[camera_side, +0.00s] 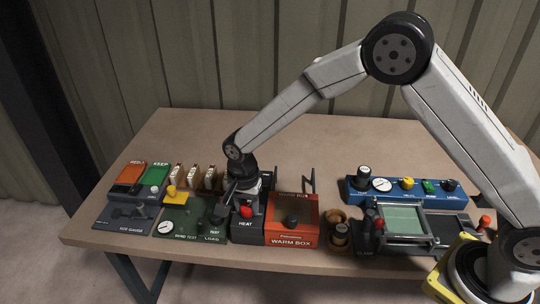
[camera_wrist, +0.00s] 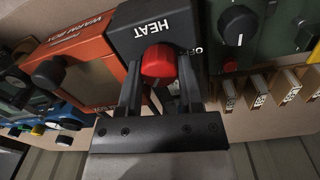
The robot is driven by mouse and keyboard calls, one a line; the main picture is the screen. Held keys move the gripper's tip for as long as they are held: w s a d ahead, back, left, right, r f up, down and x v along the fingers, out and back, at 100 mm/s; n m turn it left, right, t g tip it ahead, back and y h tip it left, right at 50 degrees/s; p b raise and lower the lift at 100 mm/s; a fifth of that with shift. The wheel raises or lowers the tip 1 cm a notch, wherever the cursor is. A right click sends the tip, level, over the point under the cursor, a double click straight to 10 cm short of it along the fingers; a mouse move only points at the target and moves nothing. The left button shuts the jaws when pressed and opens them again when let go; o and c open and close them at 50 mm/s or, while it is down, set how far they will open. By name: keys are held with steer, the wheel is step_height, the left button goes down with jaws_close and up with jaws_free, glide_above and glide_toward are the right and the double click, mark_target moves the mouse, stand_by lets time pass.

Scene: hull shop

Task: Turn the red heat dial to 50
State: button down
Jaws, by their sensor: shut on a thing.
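The red heat dial (camera_wrist: 159,62) sits on a dark box marked HEAT (camera_wrist: 143,20), with OFF lettering at one side in the wrist view. In the side view the red dial (camera_side: 246,211) shows on the front of the HEAT box (camera_side: 236,226). My gripper (camera_wrist: 160,80) is at the dial, with one finger on each side of it, shut on it. The dial's pointer and the number it stands at cannot be read. In the side view my gripper (camera_side: 243,190) comes down on the dial from above and behind.
An orange warm box (camera_side: 291,241) stands right beside the HEAT box. A green bend test panel (camera_side: 184,226) with a gauge and dark knobs is on its left. Several tagged blocks (camera_wrist: 257,90) stand behind that panel. Bare table (camera_side: 250,135) lies at the back.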

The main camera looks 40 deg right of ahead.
mark_target(247, 206)
steer(key=shift+m, duration=0.3)
steer(key=shift+c, duration=1.3)
jaws_free()
steer(key=shift+a+r, duration=0.1)
steer(key=shift+r, duration=3.8)
